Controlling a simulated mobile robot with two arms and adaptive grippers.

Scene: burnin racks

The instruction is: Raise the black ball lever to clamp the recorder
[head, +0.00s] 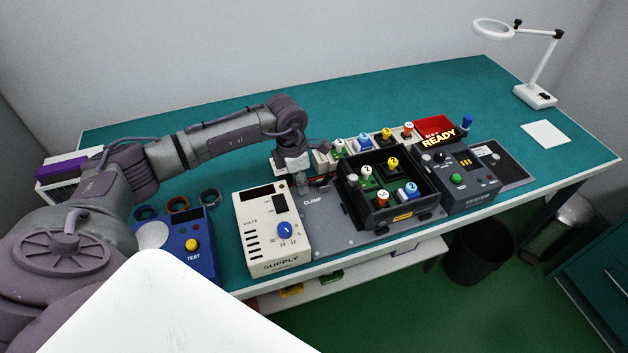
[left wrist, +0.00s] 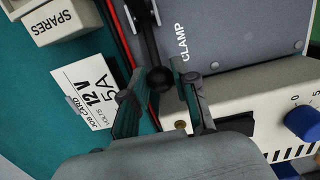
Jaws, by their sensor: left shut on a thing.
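The black ball (left wrist: 159,79) of the clamp lever is between the two fingers of my left gripper (left wrist: 160,88) in the left wrist view, and the gripper is shut on it. The lever's dark arm (left wrist: 147,35) runs up from the ball, beside the printed word CLAMP on a grey plate (left wrist: 235,35). In the head view my left gripper (head: 312,184) is low over that plate's left part, behind the cream supply box; the ball is hidden there. A black open-topped case (head: 362,212) holding several coloured parts stands right of the gripper. My right gripper is out of view.
The cream SUPPLY box (head: 252,233) stands close in front of my left gripper. A blue TEST box (head: 200,266) is farther left. A dark grey unit (head: 478,194) stands right of the black case. In the wrist view, a SPARES box (left wrist: 60,20) and job card (left wrist: 92,92) lie left.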

